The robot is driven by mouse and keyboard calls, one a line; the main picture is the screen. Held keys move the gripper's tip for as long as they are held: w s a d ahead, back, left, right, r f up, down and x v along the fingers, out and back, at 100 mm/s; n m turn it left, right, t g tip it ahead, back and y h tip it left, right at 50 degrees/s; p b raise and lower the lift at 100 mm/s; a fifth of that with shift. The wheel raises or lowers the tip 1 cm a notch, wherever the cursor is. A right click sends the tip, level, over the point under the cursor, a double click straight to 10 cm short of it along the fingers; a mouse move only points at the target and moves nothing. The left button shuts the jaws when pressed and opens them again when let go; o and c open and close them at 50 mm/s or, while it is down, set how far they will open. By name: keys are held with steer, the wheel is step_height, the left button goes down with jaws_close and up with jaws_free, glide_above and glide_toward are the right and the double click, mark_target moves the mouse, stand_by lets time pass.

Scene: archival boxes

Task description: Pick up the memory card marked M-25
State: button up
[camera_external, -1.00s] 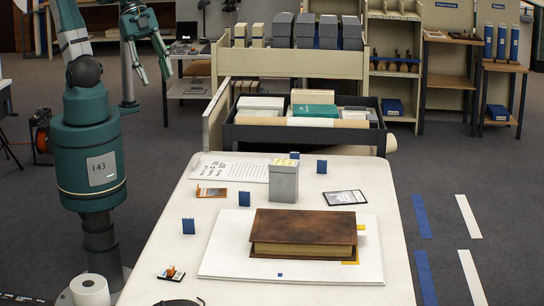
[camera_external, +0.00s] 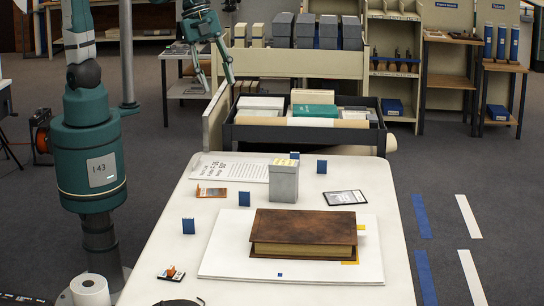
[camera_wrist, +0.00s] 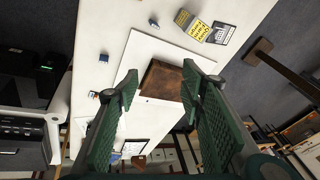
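Several small blue upright cards stand on the white table: one at the left (camera_external: 188,226), one near the board's back left corner (camera_external: 244,198), one behind the grey box (camera_external: 295,155) and one at the back right (camera_external: 321,166). A tiny blue square (camera_external: 279,275) lies on the white board's front part. No M-25 marking is readable on any of them. In the wrist view a blue card (camera_wrist: 104,57) shows left of the board. My gripper (camera_external: 220,86) is high beyond the table's back left, far from the cards. In the wrist view my gripper (camera_wrist: 159,72) is open and empty.
A brown book (camera_external: 303,230) lies on the white board (camera_external: 222,262). A grey box (camera_external: 283,183) stands behind it. A black-framed card (camera_external: 345,198), an orange item (camera_external: 211,192) and a printed sheet (camera_external: 235,170) lie around. A loaded dark cart (camera_external: 305,135) stands behind the table.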

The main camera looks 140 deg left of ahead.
steer(key=w+a+f+m+g, duration=0.1)
steer(key=w+a+f, duration=0.15)
steer(key=a, duration=0.35)
steer(key=w+a+f+m, duration=0.1)
steer(key=w+a+f, duration=0.15)
steer(key=a, duration=0.35)
steer(key=m+g+h+b, duration=0.1)
steer(key=m+g, duration=0.2)
steer(key=m, duration=0.1)
glide_above(321, 160)
step_height(321, 160, down, 23)
steer(key=shift+f, duration=0.15)
steer(key=shift+s+a+f, duration=0.15)
steer(key=shift+a+f, duration=0.1)
steer(key=shift+f, duration=0.1)
steer(key=shift+f, duration=1.25)
